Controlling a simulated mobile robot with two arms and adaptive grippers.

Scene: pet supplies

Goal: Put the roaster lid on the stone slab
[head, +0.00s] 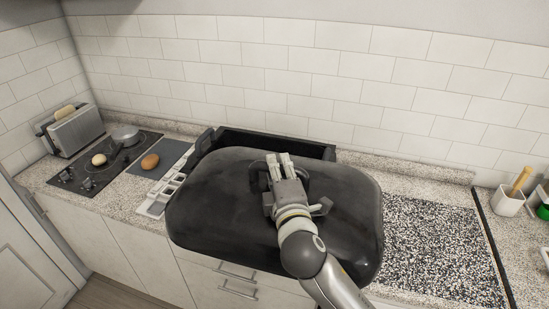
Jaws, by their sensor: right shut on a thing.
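The black roaster lid (222,212) is large and rounded and fills the middle of the head view. My right gripper (279,165) is on top of it, shut on its handle, and holds it in front of and over the counter edge. The open black roaster base (273,141) stands behind the lid, its front partly hidden. The speckled stone slab (436,248) lies on the counter to the right, with its left part hidden behind the lid and my arm. My left gripper is not in view.
A white compartment tray (155,201) lies left of the lid. Further left are a cooktop (101,170), a toaster (76,131), a brown egg-shaped item (150,161) on a dark board and a pale round one. A white utensil pot (507,202) stands right of the slab, whose visible top is bare.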

